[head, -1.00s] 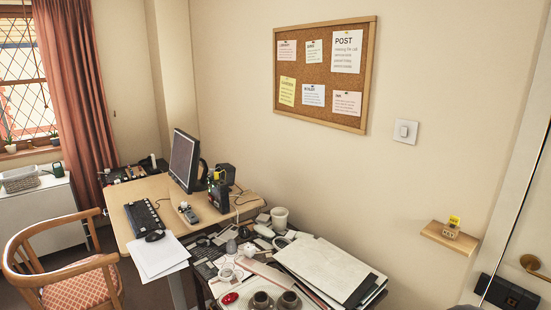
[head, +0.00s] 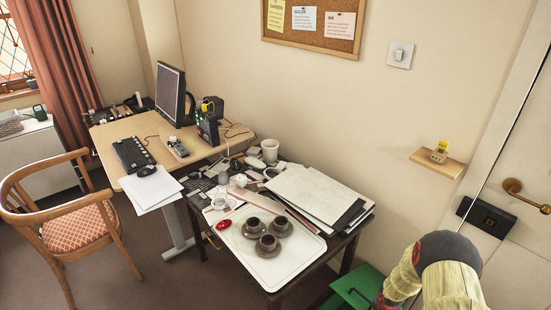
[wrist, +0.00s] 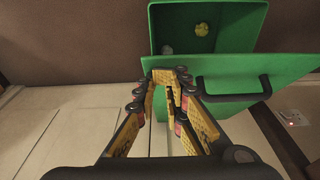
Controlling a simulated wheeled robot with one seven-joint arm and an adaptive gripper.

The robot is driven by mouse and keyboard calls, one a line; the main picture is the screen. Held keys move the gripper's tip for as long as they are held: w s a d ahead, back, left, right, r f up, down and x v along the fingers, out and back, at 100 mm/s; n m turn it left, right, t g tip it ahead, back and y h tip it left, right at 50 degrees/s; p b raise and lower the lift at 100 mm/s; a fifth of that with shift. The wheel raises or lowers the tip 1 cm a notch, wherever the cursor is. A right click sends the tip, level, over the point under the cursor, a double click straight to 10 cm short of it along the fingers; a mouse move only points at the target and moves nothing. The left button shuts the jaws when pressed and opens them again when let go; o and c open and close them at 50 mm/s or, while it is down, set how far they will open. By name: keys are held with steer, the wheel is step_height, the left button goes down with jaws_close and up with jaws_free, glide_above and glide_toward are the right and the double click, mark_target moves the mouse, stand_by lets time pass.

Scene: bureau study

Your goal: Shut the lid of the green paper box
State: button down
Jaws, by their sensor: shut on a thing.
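The green paper box (wrist: 157,30) is open at the top of the wrist view, with a yellow crumpled thing and a small grey thing inside. Its green lid (wrist: 225,70), with a dark bar handle (wrist: 235,92), stands swung out from the opening. My gripper (wrist: 168,76) is shut on the lid's edge, at the left end of the panel in the picture. In the head view, part of the green box (head: 352,284) shows at the bottom, beside my arm; my gripper is hidden there.
A dark table with a white tray (head: 258,268), cups and folders (head: 310,190) stands left of the box. A wooden chair (head: 75,220) and desk (head: 125,145) are further left. A white door with a brass handle (head: 525,195) is at right. Open floor lies in front.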

steer(key=shift+s+a+f+b, duration=0.1)
steer(key=shift+s+a+f, duration=0.15)
steer(key=shift+f, duration=0.5)
steer(key=shift+s+a+f+b, duration=0.1)
steer(key=shift+a+f, duration=0.1)
steer(key=shift+f, duration=0.5)
steer(key=shift+s+a+f+b, duration=0.1)
steer(key=shift+s+a+f, duration=0.15)
steer(key=shift+f, duration=0.5)
step_height(320, 180, down, 8)
steer(key=a, duration=0.1)
steer(key=shift+s+a, duration=0.15)
steer(key=shift+s, duration=0.25)
steer(key=shift+r, duration=0.1)
step_height(320, 180, up, 6)
steer(key=p, duration=0.4)
stand_by(0.3)
